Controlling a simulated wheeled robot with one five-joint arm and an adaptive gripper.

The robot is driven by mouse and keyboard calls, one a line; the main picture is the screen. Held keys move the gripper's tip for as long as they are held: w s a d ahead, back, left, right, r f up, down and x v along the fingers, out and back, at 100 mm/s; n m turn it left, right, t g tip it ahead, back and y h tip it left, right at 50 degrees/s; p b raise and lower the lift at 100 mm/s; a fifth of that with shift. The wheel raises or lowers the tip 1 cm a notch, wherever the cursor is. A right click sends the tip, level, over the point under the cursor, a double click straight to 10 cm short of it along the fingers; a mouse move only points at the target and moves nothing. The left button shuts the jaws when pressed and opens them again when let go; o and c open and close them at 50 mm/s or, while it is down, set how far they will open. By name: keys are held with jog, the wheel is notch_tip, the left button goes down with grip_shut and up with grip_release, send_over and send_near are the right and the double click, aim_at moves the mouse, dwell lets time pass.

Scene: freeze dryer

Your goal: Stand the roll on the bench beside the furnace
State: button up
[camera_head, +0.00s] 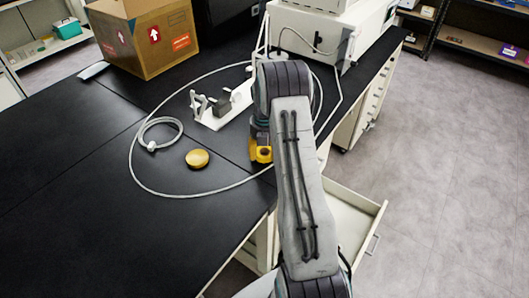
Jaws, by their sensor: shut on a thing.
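My arm reaches forward over the right edge of the black bench (90,160). My gripper (262,158) is low at that edge, mostly hidden behind my arm. A yellow piece with a dark mark shows at its end. I take this to be the roll held in the jaws, but its shape is mostly hidden. I cannot tell whether it touches the bench. A large white machine (365,35) stands on the bench beyond my gripper. I cannot tell for sure whether it is the furnace.
A round yellow disc (197,159) lies left of my gripper. A thin white cable (133,165) loops around it and a white stand (232,108). A cardboard box (150,45) stands at the back left. An open drawer (350,215) juts out at right. The bench's near left is clear.

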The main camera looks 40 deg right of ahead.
jog(key=shift+f, duration=0.25)
jog(key=shift+f, duration=0.2)
jog(key=o, duration=1.1)
jog(key=shift+o, duration=0.2)
jog(key=shift+r, duration=0.15)
